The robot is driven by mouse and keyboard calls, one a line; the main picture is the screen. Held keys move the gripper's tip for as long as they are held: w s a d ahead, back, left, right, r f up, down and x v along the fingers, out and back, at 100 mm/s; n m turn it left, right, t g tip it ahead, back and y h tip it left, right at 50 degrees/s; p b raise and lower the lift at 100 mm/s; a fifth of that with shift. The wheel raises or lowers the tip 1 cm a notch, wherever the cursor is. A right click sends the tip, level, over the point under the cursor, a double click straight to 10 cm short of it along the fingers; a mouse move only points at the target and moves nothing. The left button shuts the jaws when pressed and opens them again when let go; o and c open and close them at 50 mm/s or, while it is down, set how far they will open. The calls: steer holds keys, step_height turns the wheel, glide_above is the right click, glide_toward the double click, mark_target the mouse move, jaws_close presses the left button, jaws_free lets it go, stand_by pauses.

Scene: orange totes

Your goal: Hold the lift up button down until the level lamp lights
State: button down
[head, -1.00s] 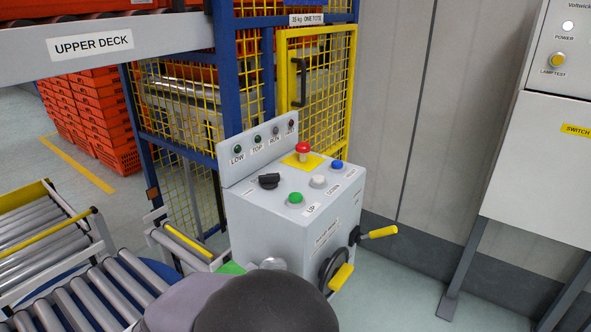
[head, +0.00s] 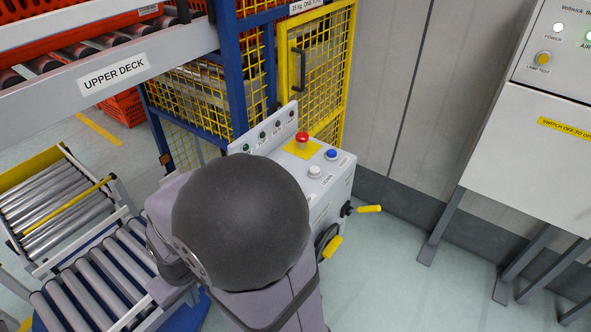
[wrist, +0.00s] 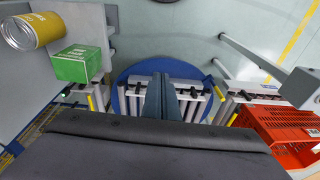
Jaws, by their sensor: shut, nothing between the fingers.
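The grey control box (head: 338,180) stands in front of the yellow cage door in the head view. Its red mushroom button (head: 302,137), white DOWN button (head: 314,171) and blue button (head: 331,154) show. The UP button is hidden behind my arm. The lamp panel (head: 270,130) at its back carries a row of small lamps, including LOW and TOP; they look dark. In the wrist view my gripper (wrist: 173,80) is shut and empty, its fingers above a blue round plate with rollers. The fingers are hidden in the head view, and the wrist view shows no button near them.
Roller conveyors (head: 92,268) lie at the left, below the upper deck beam (head: 112,75). A yellow-handled crank (head: 368,209) sticks out from the box's right side. A grey cabinet (head: 530,130) stands at right. The wrist view shows an orange tote (wrist: 285,130), a green box (wrist: 82,64) and a yellow can (wrist: 32,31).

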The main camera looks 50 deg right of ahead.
steer(key=w+d+r+m+p, duration=0.2)
steer(key=d+r+p, duration=0.55)
steer(key=r, duration=0.25)
steer(key=s+d+r+m+t, duration=0.1)
steer(key=s+d+r+t, duration=0.1)
steer(key=d, duration=0.7)
steer(key=s+d+r+m+t, duration=0.2)
steer(key=d+r+t, duration=0.1)
steer(key=d, duration=0.7)
steer(key=s+d+r+m+t, duration=0.1)
steer(key=d+r, duration=0.3)
steer(key=d, duration=0.5)
steer(key=shift+s+d+m+t+y+p, duration=0.3)
steer(key=shift+s+m+t+p, duration=0.1)
steer(key=shift+m+t, duration=0.25)
steer(key=shift+f, duration=0.2)
step_height(320, 180, down, 7)
steer(key=b, duration=0.3)
steer(key=shift+f+b, duration=0.7)
steer(key=shift+b, duration=0.5)
